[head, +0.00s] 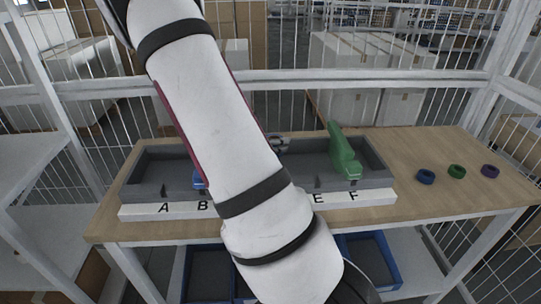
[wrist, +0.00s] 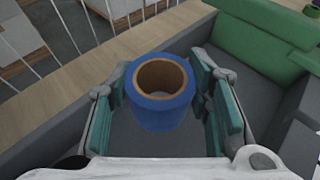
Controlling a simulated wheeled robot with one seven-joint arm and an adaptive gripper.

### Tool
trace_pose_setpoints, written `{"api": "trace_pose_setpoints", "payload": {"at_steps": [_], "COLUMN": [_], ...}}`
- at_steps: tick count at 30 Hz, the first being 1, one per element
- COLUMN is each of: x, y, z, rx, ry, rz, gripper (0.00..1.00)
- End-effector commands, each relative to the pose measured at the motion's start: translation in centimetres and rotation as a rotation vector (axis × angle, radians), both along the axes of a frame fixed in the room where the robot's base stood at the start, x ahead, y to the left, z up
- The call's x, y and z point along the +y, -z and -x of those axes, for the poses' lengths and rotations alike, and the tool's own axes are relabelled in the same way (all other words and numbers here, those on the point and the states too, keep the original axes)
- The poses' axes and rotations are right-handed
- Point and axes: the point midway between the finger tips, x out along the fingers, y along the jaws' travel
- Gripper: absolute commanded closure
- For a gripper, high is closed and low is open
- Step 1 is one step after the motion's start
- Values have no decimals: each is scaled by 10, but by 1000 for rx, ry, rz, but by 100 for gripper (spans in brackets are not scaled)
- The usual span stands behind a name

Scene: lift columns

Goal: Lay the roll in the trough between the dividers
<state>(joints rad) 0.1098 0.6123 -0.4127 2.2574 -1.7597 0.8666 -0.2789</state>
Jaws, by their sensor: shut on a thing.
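A blue roll (wrist: 163,118) with a brown core is between the teal-padded fingers of my gripper (wrist: 164,100) in the wrist view. My gripper is shut on it, and the core's open end faces the wrist camera. The grey trough (head: 376,160) lies on the table; its grey floor shows under the roll in the wrist view. A green divider (head: 342,155) stands in the trough near letters E and F, and shows at upper right in the wrist view (wrist: 265,45). A blue piece (head: 199,180) shows near B. In the head view my arm hides the roll and the trough's middle.
A white strip (head: 375,198) with letters runs along the trough's front. Blue (head: 426,177), green (head: 457,171) and purple (head: 490,171) rings lie on the wooden table (head: 440,145) to the right. Blue bins (head: 385,262) stand below. A wire fence is behind.

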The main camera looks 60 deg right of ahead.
Motion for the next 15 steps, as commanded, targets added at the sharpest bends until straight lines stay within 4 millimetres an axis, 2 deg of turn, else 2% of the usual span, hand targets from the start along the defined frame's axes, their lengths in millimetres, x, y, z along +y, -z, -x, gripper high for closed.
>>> {"api": "trace_pose_setpoints", "payload": {"at_steps": [9,15], "x": [-1,0], "y": [36,43], "z": [1,0], "rx": [2,-2], "ry": [2,1], "rz": [0,0], "gripper": [83,83]}}
